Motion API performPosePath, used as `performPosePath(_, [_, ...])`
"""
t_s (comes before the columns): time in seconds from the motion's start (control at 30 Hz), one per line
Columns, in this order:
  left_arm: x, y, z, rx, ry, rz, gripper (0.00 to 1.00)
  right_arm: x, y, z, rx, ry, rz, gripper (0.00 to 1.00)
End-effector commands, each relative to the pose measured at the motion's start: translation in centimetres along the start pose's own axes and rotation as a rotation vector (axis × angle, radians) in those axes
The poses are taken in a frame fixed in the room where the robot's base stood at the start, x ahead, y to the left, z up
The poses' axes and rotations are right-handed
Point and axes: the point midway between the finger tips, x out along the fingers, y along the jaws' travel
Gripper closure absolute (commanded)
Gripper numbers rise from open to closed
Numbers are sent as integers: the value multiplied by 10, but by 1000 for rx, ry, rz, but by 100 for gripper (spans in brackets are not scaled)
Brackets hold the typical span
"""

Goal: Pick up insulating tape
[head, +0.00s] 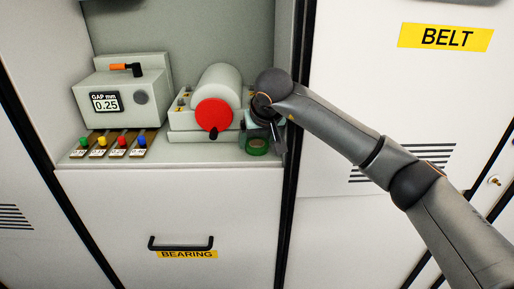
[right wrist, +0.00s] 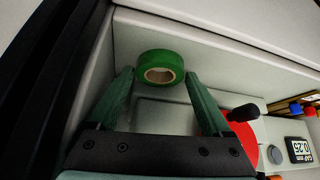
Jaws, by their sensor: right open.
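The insulating tape is a green roll (head: 257,147) with a tan core, at the right front of the open shelf. In the right wrist view the roll (right wrist: 172,56) lies near the shelf's front edge. My right gripper (head: 272,137) reaches in from the right, close to the tape. In the right wrist view the gripper (right wrist: 159,78) is open and empty, its fingertips on either side of the near part of the roll. I cannot tell whether they touch it. My left gripper is in neither view.
A machine with a red disc (head: 213,114) and crank stands left of the tape. A gap gauge box (head: 122,95) and several coloured-knob pieces sit further left. A black-edged side post (head: 291,150) is close on the right. Below is a BEARING drawer (head: 175,215).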

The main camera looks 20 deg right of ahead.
Motion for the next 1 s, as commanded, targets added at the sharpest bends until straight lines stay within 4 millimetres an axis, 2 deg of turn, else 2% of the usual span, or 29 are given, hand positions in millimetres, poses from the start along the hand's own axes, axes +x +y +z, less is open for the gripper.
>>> performPosePath(0.1, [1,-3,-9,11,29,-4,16,7,0,0,0,1,0,17])
performPosePath(0.3, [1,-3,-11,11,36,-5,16,7,0,0,0,1,0,17])
performPosePath(0.87, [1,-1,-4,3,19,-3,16,7,0,0,0,1,0,79])
performPosePath(1.0, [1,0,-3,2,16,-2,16,7,0,0,0,2,0,79])
